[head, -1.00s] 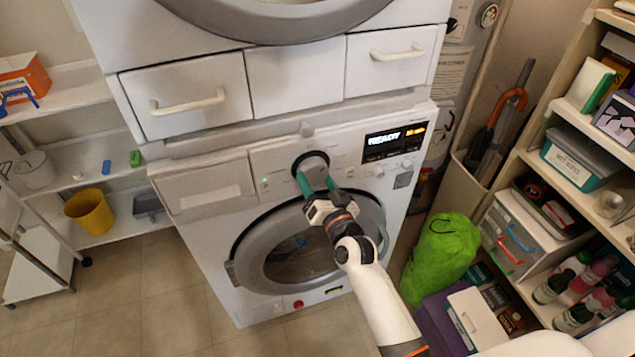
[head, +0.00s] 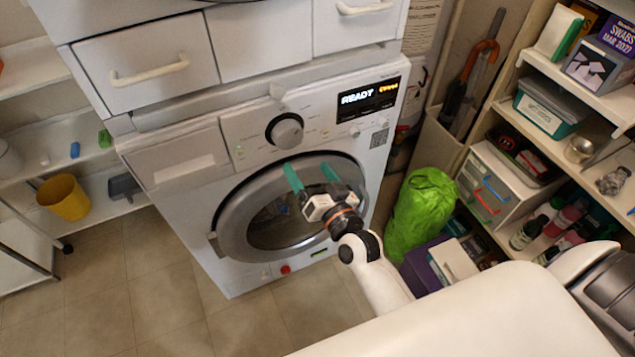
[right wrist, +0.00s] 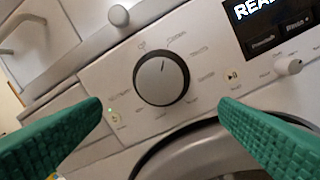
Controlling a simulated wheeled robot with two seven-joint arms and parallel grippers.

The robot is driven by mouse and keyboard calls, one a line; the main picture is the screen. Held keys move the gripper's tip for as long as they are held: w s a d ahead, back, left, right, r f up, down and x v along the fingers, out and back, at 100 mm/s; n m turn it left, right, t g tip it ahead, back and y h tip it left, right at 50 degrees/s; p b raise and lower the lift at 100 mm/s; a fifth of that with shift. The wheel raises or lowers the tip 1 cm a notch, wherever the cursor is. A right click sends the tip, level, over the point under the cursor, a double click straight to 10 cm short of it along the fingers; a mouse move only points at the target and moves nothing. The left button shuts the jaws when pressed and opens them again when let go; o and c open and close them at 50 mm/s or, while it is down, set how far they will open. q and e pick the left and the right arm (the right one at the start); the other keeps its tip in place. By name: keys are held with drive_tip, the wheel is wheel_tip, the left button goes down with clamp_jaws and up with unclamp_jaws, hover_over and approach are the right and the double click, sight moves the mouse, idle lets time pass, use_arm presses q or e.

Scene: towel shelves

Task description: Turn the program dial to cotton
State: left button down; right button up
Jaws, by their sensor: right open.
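The program dial (head: 285,131) is a round grey knob with a black ring on the white washing machine's panel. The display (head: 368,96) shows READY in white and a small orange word I cannot read surely. My right gripper (head: 309,174) has green fingers, open and empty, below the dial in front of the round door. In the wrist view the fingers are apart on either side, clear of the dial. My left gripper is not in view.
White drawers with handles (head: 150,70) sit above the machine. A small knob (right wrist: 118,15) is up-left of the dial in the wrist view. A green bag (head: 420,215) and a loaded shelf unit stand at the right. The floor at the front left is clear.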

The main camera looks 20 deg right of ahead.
drive_tip(key=shift+s+d, duration=0.2)
drive_tip(key=shift+s, duration=1.45)
drive_tip(key=shift+f, duration=0.15)
drive_tip(key=s+a+f+n+g, duration=0.15)
drive_tip(key=s+f+g, duration=0.35)
drive_tip(key=f, duration=1.1)
drive_tip(key=s+d+f+n+g, duration=0.15)
drive_tip(key=s+f+g, duration=0.3)
drive_tip(key=f, duration=1.25)
drive_tip(key=s+d+f+n+g, duration=0.1)
drive_tip(key=s+f+g, duration=0.1)
drive_tip(key=s+f, duration=0.3)
drive_tip(key=s+d+f+n+g+h, duration=0.1)
drive_tip(key=s+f, duration=0.5)
drive_tip(key=s, duration=0.8)
drive_tip(key=s+d+f+n+g, duration=0.2)
drive_tip(key=s+f+g, duration=0.3)
drive_tip(key=s, duration=0.4)
drive_tip(key=shift+s+d+f+h, duration=0.3)
drive_tip(key=shift+s+d+f, duration=0.1)
drive_tip(key=shift+d+f, duration=0.25)
drive_tip(key=shift+r, duration=0.1)
